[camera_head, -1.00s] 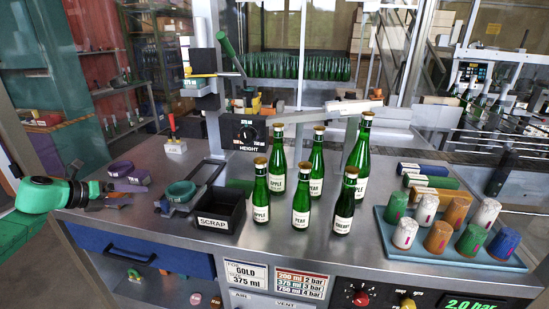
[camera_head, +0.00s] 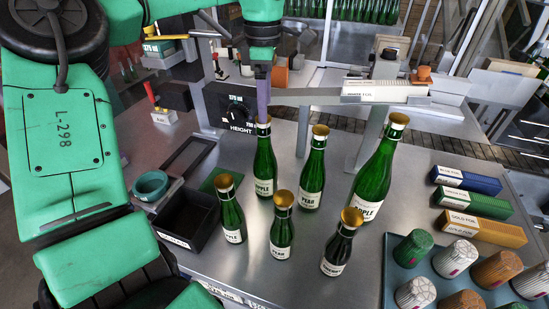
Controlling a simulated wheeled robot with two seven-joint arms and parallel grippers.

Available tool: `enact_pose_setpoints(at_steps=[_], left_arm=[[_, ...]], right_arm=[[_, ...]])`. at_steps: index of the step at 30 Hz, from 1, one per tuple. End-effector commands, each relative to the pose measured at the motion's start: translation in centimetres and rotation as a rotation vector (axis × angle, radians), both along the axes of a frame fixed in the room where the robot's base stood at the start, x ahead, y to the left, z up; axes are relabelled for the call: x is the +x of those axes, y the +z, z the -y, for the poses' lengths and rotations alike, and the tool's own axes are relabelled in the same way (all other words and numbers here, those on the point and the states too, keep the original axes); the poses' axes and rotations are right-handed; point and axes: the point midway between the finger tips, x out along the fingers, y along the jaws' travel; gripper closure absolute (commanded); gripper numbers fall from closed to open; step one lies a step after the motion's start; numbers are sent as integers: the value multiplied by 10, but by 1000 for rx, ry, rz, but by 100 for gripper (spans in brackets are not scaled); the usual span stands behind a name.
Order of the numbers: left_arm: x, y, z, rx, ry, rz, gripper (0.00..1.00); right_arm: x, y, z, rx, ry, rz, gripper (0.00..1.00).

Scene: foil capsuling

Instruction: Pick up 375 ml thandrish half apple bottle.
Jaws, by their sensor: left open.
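A green apple bottle (camera_head: 264,163) with a gold cap and white label stands upright at the back left of the bottle group. My left gripper (camera_head: 263,112) points down from above, with its fingers at this bottle's cap. The fingers line up edge-on, so the gap between them and any contact are hidden. The gripper is open. A pear bottle (camera_head: 312,170) stands to its right, and a taller apple bottle (camera_head: 375,175) farther right. Shorter bottles stand in front: one at left (camera_head: 231,212), one in the middle (camera_head: 282,228) and one at right (camera_head: 341,245). My right gripper is not in view.
A black scrap bin (camera_head: 186,222) and a teal ring (camera_head: 150,186) sit left of the bottles. A height stand's horizontal bar (camera_head: 320,97) runs behind them. Foil boxes (camera_head: 470,204) and a blue tray (camera_head: 396,268) of coloured capsules are at right.

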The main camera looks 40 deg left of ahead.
Motion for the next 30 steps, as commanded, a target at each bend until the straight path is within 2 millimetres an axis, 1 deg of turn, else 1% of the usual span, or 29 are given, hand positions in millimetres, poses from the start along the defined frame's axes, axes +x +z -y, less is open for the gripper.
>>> enact_pose_setpoints(at_steps=[1, 3, 6, 8, 11, 13, 15, 17, 20, 23, 26, 27, 29, 30], left_arm=[[-1, -9, 1, -6, -3, -3, 14], [-1, -26, 1, -5, -1, -2, 14], [-1, -44, 0, -3, 0, -1, 14], [-1, -50, 1, -4, 0, -1, 14], [-2, -63, 2, -4, -1, -4, 14], [-2, -76, 3, -5, 1, -5, 14], [-1, -92, 3, -3, 1, -3, 14], [-1, -99, 2, -4, 1, 0, 14], [0, -104, 2, -3, 1, 3, 14], [0, -104, 2, -3, 1, 3, 14], [0, -104, 2, -3, 1, 3, 48], [0, -104, 2, -3, 1, 3, 64], [0, -104, 2, -3, 1, 3, 87], [0, -104, 2, -3, 1, 3, 100]], right_arm=[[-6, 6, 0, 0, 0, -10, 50], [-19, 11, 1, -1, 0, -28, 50], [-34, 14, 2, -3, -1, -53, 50], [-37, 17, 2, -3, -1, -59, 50], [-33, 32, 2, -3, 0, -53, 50], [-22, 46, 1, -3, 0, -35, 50], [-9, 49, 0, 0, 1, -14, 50], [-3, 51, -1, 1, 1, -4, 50], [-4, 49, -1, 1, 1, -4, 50], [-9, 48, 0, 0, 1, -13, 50], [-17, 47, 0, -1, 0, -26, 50], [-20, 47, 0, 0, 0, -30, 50], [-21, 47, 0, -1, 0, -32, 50], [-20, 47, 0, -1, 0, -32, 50]])
